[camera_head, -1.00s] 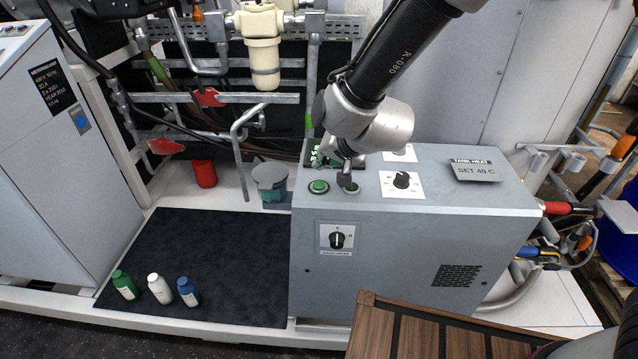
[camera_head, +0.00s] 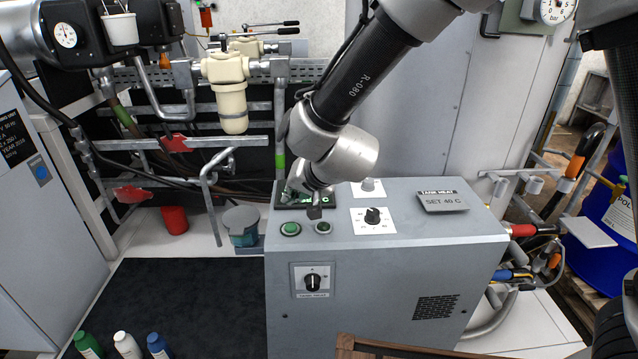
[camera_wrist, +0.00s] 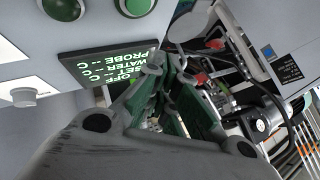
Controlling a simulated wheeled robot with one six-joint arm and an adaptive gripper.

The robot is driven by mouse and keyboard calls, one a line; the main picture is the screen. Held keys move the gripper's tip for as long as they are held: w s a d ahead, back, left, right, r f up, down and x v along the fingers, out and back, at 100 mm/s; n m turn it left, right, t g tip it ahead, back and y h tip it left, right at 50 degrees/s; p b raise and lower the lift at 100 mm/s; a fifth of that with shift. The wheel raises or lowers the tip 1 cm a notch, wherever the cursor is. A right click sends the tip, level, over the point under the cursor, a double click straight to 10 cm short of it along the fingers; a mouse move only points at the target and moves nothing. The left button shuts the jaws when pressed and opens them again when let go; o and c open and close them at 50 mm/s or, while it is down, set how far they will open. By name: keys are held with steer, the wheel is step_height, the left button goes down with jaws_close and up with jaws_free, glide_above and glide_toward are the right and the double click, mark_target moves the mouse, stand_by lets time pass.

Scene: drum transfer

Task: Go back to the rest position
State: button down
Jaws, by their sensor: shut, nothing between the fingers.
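My gripper (camera_head: 315,210) is shut and empty, just above the top of the grey control box (camera_head: 390,270), beside the small green button (camera_head: 323,228) and in front of the display. In the wrist view my gripper (camera_wrist: 165,105) shows its closed fingers in the middle. The larger green button (camera_head: 291,229) sits to the left. The display (camera_wrist: 105,68) shows green text with "OFF" and dashes for set, water and probe; in the head view my gripper partly hides it.
A dial (camera_head: 373,216) and a "SET 40 C" plate (camera_head: 443,202) are on the box top. A white filter housing (camera_head: 228,90) and pipes stand behind. A red cup (camera_head: 174,220), a teal container (camera_head: 241,225) and several small bottles (camera_head: 127,345) stand left. A blue drum (camera_head: 610,215) is right.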

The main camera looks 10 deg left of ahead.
steer(key=s+f+g, duration=0.1)
steer(key=s+d+f+n+g, duration=0.1)
steer(key=s, duration=0.1)
steer(key=s+f+n+g, duration=0.1)
steer(key=s, duration=0.1)
steer(key=shift+s+d+f+h, duration=0.1)
steer(key=shift+d+f+h, duration=0.15)
steer(key=shift+d+h, duration=0.15)
steer(key=s+d+r+m+h, duration=0.1)
steer(key=s+d+r, duration=0.3)
steer(key=d, duration=1.3)
steer(key=s+d+r+m+h, duration=0.1)
steer(key=s+d+r+h, duration=0.2)
steer(key=d+r, duration=0.6)
steer(key=s+d+r+t+h, duration=0.1)
steer(key=s+d+r, duration=0.4)
steer(key=d, duration=2.1)
steer(key=shift+r+m+h, duration=0.4)
steer(key=shift+r+h, duration=0.2)
steer(key=shift+r, duration=0.2)
steer(key=shift+d, duration=0.1)
